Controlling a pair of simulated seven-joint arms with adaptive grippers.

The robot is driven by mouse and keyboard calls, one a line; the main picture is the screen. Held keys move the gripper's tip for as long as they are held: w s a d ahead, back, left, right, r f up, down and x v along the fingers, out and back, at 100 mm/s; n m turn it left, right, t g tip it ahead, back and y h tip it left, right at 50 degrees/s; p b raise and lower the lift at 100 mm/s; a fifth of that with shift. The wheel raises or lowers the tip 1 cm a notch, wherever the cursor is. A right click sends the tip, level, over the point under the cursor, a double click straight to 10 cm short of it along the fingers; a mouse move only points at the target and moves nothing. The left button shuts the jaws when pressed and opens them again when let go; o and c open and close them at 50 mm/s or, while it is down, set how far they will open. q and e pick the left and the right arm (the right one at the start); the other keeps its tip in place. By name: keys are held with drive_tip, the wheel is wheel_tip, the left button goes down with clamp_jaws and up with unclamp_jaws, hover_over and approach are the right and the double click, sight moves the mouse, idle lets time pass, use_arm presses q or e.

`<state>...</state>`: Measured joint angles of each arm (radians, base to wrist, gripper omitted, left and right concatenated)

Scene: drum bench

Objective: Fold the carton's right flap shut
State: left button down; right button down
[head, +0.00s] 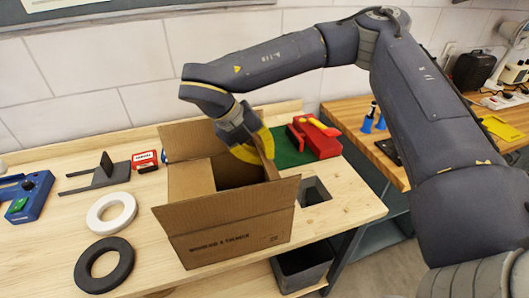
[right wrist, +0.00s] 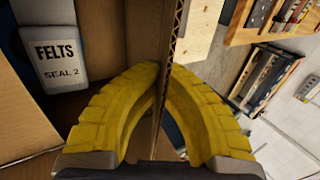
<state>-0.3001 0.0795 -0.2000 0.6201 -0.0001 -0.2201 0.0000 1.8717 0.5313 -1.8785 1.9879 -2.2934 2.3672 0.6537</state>
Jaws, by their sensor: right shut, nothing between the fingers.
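The open brown carton (head: 225,238) stands on the bench in the middle of the head view. Its front flap is folded outward toward me, and other flaps stand up at the left and back. My right gripper (head: 245,150) is over the carton's right side, at the upright right flap (head: 268,164). In the right wrist view, its yellow fingers (right wrist: 160,72) are shut at the tips, with the flap (right wrist: 147,30) running close along them. I cannot tell whether they touch it. A grey box marked FELTS (right wrist: 60,60) shows inside the carton. My left gripper is not in view.
A white ring (head: 93,218) and a black ring (head: 84,272) lie left of the carton, near a dark bracket (head: 100,178) and a blue device (head: 34,200). A red item (head: 322,146) lies on a green mat (head: 285,150) behind right. A grey bin (head: 303,268) is below the bench.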

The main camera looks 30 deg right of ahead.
drive_tip(key=c, duration=2.1)
unclamp_jaws()
drive_tip(key=o, duration=0.5)
drive_tip(key=shift+c, duration=0.2)
drive_tip(key=v, duration=1.2)
drive_tip(key=shift+c, duration=0.5)
